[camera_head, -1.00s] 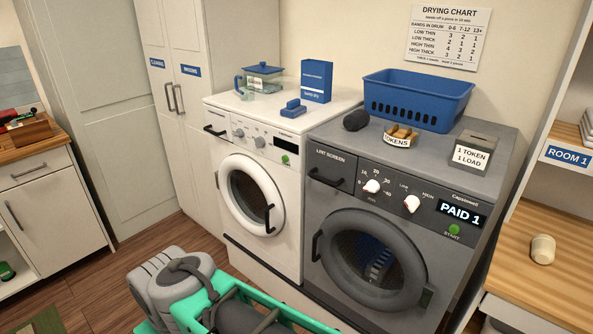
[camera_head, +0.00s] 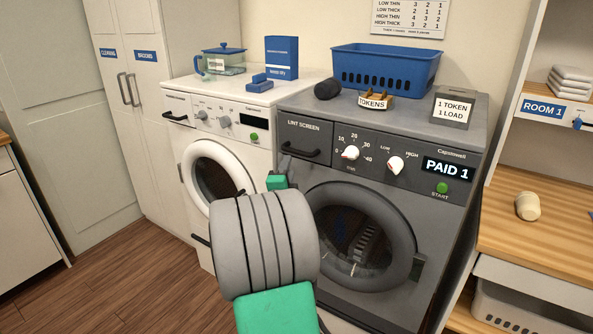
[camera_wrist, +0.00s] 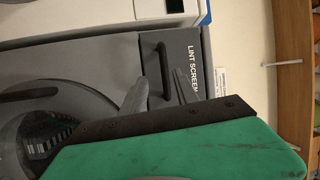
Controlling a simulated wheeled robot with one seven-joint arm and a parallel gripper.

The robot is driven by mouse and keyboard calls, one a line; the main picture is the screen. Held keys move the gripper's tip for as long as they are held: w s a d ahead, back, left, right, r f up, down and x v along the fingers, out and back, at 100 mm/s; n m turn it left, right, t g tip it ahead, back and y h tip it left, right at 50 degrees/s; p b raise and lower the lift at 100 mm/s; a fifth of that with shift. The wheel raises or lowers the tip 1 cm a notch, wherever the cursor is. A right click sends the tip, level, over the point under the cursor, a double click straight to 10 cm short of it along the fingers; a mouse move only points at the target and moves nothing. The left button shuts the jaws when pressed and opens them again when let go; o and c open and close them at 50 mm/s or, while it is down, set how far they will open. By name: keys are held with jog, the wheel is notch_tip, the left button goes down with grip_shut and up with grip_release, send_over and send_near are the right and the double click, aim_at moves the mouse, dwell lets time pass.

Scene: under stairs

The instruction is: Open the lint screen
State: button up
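The lint screen drawer (camera_head: 305,128) is at the upper left of the grey dryer's front. Its front looks flush with the panel, and it has a dark bar handle (camera_head: 300,152). In the wrist view the drawer (camera_wrist: 188,50) appears turned sideways, with its handle (camera_wrist: 162,62) just beyond my fingers. My gripper (camera_wrist: 161,80) is open, its two grey fingers apart and pointing towards the handle. I see no clear contact with it.
The grey dryer (camera_head: 440,215) has a closed round door, dials and a "PAID 1" display. A white washer (camera_head: 232,150) stands to its left. A blue basket (camera_head: 388,72), a tokens tray (camera_head: 373,102) and a token box (camera_head: 452,108) sit on top. Wooden shelving (camera_head: 555,225) borders the right side.

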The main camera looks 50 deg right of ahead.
aim_at(295, 153)
jog(key=shift+s+d+r+m+h+p, duration=0.1)
jog(key=shift+d+r+m+h+p, duration=0.1)
jog(key=shift+d, duration=0.3)
jog(key=shift+s+d+r+m+h+p, duration=0.1)
jog(key=shift+d+r+m+h+p, duration=0.1)
jog(key=shift+d, duration=0.3)
jog(key=p+x, duration=0.2)
jog(key=x, duration=0.4)
jog(key=shift+w+a, duration=0.1)
jog(key=shift+w+d, duration=0.25)
jog(key=shift+d, duration=0.1)
grip_shut()
